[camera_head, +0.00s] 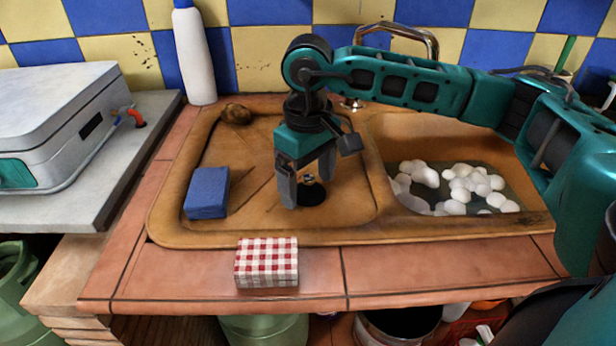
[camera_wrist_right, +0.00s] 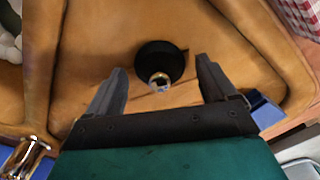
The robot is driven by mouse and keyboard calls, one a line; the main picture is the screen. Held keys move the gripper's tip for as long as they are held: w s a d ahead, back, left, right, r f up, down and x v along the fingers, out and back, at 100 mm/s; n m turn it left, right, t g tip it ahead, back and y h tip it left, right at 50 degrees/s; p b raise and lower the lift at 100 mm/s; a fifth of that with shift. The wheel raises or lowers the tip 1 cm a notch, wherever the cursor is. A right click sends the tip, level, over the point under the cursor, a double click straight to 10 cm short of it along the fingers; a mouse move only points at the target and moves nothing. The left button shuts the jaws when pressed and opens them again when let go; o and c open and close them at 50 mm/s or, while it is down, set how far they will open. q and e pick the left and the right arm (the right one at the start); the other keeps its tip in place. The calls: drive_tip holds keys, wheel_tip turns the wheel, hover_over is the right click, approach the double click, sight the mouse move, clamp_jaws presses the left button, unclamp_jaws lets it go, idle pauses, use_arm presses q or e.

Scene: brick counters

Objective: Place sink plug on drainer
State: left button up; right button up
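The sink plug (camera_head: 313,194) is a black disc with a small shiny metal knob. It lies on the tan drainer (camera_head: 250,220), left of the sink basin. My right gripper (camera_head: 306,188) points down over the plug, its fingers apart. In the right wrist view, the plug (camera_wrist_right: 163,58) shows just past the gap between the open fingertips (camera_wrist_right: 161,68), with its knob near the middle of the gap. Neither finger is seen closed on it. In the head view, part of the plug is hidden by a finger. My left gripper is not in view.
A blue sponge (camera_head: 206,193) and a brown lump (camera_head: 237,114) lie on the drainer. The basin (camera_head: 440,225) holds white foam (camera_head: 460,185). A checkered box (camera_head: 267,262) sits on the front tiles. A white bottle (camera_head: 194,55) and a faucet (camera_head: 400,32) stand behind.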

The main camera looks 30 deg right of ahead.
sight(307, 177)
drive_tip(key=shift+r, duration=0.25)
wheel_tip(307, 177, up, 12)
drive_tip(key=shift+f+p, duration=0.1)
drive_tip(key=shift+p, duration=0.95)
